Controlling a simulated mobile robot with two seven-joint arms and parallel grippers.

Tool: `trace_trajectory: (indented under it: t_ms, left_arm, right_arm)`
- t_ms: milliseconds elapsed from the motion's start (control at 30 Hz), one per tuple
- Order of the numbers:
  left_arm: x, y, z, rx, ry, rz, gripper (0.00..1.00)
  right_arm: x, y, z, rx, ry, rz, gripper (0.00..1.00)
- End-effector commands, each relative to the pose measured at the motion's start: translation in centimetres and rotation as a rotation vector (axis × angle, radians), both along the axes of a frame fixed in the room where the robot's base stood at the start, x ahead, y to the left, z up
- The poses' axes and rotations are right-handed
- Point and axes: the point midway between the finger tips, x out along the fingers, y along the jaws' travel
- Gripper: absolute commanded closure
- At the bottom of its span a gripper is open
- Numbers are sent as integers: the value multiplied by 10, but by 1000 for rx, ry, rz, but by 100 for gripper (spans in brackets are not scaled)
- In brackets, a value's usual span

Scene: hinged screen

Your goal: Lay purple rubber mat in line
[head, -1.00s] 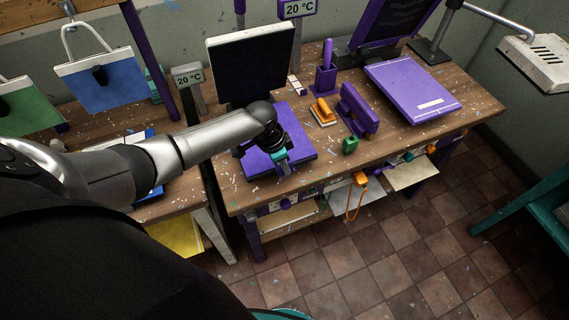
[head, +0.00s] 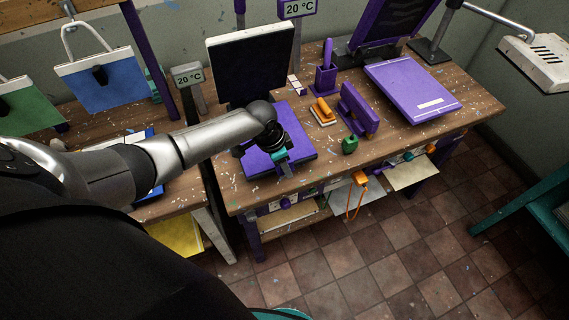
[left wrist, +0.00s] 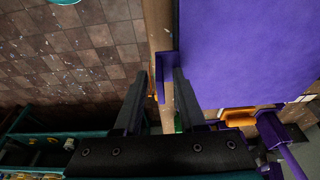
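A flat purple sheet or plate (head: 296,142), which I take for the mat, lies on the wooden bench under a raised, hinged dark screen (head: 250,65) with a pale edge. In the left wrist view the purple surface (left wrist: 250,50) fills the upper right. In the left wrist view my left gripper (left wrist: 160,76) is open, fingers apart. A narrow purple L-shaped piece (left wrist: 161,88) shows between the fingers near the bench edge; contact cannot be told. My right gripper is not in view.
Right of the plate are an orange-handled tool (head: 322,111), a purple stapler-like tool (head: 359,110), a green bottle (head: 350,145) and a purple pen holder (head: 326,80). A purple board (head: 412,88) lies farther right. An orange cord (head: 357,195) hangs at the bench front.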

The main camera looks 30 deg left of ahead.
Motion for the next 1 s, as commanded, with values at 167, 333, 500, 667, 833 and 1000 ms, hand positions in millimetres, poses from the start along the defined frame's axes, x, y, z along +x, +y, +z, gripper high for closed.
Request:
trace_trajectory:
  t_ms: [167,333,500,667,833,1000]
  left_arm:
    - [0,0,12,0,0,0,60]
    - [0,0,29,-1,-1,0,60]
    - [0,0,45,0,0,0,60]
    - [1,0,58,0,-2,-1,60]
    - [0,0,69,1,-1,0,60]
    - [0,0,71,0,-1,0,60]
  right_arm:
    - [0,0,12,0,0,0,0]
    - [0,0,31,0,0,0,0]
    - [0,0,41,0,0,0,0]
    - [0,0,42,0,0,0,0]
    - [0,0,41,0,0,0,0]
    - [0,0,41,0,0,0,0]
